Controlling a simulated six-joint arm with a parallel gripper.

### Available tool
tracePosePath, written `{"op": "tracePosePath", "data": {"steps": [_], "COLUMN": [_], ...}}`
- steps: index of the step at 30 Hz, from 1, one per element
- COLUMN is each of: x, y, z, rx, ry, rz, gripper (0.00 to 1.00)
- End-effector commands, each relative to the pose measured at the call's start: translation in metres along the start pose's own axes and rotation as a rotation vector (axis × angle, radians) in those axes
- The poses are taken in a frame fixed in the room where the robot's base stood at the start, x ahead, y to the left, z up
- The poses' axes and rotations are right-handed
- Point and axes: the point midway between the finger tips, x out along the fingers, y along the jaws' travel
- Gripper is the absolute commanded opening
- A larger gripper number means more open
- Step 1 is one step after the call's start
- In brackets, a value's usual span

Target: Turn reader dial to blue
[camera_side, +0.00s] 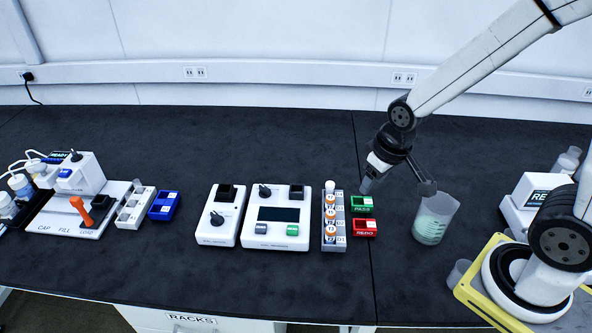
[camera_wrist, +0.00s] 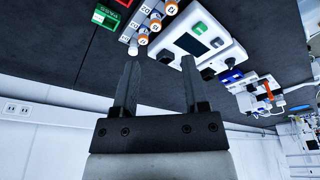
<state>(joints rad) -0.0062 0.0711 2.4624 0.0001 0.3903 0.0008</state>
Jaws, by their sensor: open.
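A white instrument with a dark screen (camera_side: 278,214), likely the reader, stands mid-bench. It has a black dial (camera_side: 265,191) at its upper left, a black block at its upper right, and a grey and a green button at the front. The dial's setting and any blue mark are too small to read. The instrument also shows in the wrist view (camera_wrist: 212,27), upside down. My gripper (camera_wrist: 160,65) is open with nothing between its fingers. In the side view my gripper (camera_side: 366,185) is above the green tray, right of the instrument and apart from the dial.
A narrower white device (camera_side: 220,217) with its own black knob stands left. A rack of orange-banded vials (camera_side: 330,222) stands between the instrument and the green (camera_side: 364,204) and red (camera_side: 364,228) trays. A beaker (camera_side: 434,219) stands right. The bench behind the instruments is clear.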

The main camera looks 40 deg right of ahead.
Motion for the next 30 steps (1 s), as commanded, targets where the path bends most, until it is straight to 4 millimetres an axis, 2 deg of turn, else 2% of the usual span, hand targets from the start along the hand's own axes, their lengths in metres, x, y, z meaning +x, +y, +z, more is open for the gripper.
{"op": "tracePosePath", "data": {"steps": [15,24,30], "x": [0.036,0.069,0.094], "y": [-0.013,-0.024,-0.032], "z": [-0.119,-0.177,-0.209], "rx": [-0.025,-0.041,-0.051], "ry": [-0.069,-0.109,-0.137], "rz": [-0.005,-0.007,-0.008], "gripper": [0.57,0.57,0.57]}}
